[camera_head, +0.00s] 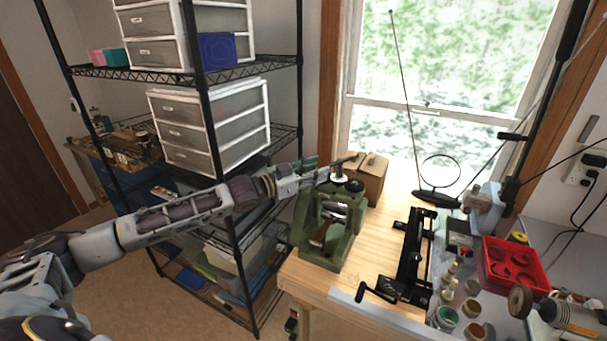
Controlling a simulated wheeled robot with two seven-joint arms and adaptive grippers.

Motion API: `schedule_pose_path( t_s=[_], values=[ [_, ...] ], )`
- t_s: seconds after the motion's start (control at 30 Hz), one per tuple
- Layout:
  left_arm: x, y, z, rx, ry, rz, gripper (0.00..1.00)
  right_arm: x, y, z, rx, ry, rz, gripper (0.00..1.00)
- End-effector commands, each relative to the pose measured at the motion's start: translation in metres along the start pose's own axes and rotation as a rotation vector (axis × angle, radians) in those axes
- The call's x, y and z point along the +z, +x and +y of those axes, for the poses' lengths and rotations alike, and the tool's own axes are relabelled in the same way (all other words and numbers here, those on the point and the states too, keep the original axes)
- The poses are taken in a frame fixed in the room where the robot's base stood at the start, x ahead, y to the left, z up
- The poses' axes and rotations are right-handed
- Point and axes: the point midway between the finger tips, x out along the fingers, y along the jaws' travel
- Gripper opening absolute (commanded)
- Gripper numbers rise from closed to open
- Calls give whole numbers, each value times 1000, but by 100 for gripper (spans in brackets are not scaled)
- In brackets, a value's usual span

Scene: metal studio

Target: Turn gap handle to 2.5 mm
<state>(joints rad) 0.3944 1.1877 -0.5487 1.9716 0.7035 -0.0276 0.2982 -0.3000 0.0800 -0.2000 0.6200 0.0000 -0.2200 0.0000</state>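A green rolling mill (312,238) stands upright on the left part of the wooden bench. A dark round knob or handle (354,185) shows at its top; its markings are too small to read. My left arm reaches in from the left, and my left gripper (335,172) is at the top of the mill, close to the handle. I cannot tell whether its fingers touch the handle or how far apart they are.
A wooden block (373,180) sits behind the mill. A black device with a crank (408,262), a red tray (508,262) and several small jars fill the bench's right side.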

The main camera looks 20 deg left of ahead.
Motion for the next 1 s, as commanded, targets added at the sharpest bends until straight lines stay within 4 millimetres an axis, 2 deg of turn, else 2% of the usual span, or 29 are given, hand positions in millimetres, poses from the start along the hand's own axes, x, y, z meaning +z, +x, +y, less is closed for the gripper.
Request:
schedule_pose_path(
  t_s=[1.0],
  values=[
    [0, -36, -1, 0, 2, -1, 39, 0, 0, 0, 0, 0, 0, 40]
  ],
)
